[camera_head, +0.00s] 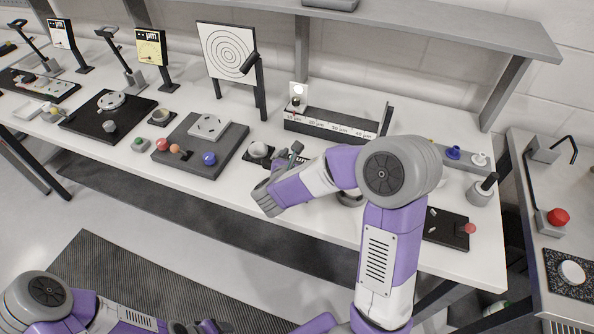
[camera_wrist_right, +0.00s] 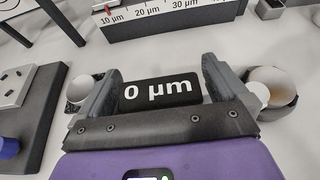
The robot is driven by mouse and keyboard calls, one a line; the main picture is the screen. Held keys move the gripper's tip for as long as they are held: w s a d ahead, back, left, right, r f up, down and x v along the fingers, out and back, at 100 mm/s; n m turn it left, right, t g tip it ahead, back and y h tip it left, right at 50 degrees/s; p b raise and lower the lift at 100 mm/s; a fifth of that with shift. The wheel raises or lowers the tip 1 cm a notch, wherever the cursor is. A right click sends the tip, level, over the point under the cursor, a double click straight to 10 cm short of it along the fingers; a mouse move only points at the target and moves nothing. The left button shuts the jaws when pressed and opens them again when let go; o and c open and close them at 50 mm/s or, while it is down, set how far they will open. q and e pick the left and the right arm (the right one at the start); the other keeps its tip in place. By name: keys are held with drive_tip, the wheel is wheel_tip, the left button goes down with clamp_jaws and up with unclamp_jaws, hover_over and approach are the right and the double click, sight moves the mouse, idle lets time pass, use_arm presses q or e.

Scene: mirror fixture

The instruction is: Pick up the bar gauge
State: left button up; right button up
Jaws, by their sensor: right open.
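The bar gauge appears to be the long dark block with a white scale strip (camera_head: 336,127) marked in µm and a red pointer, near the back of the bench. It also shows at the top of the right wrist view (camera_wrist_right: 172,20). My right gripper (camera_wrist_right: 160,75) is open and empty, on the near side of that block and apart from it. A black plate reading "0 µm" (camera_wrist_right: 160,91) shows between its fingers; contact cannot be told. In the head view my right arm partly hides the gripper. My left arm's end (camera_head: 195,327) is cut by the bottom edge.
White knobs on dark mounts stand left (camera_wrist_right: 80,90) and right (camera_wrist_right: 274,84) of the right gripper. A grey board with coloured balls (camera_head: 200,144) lies to the left. A target panel (camera_head: 229,52) stands behind. A shelf (camera_head: 430,22) overhangs the back of the bench.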

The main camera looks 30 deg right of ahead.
drive_tip(key=shift+c, duration=0.2)
drive_tip(key=c, duration=1.2)
drive_tip(key=shift+r, duration=0.1)
drive_tip(key=shift+r, duration=0.1)
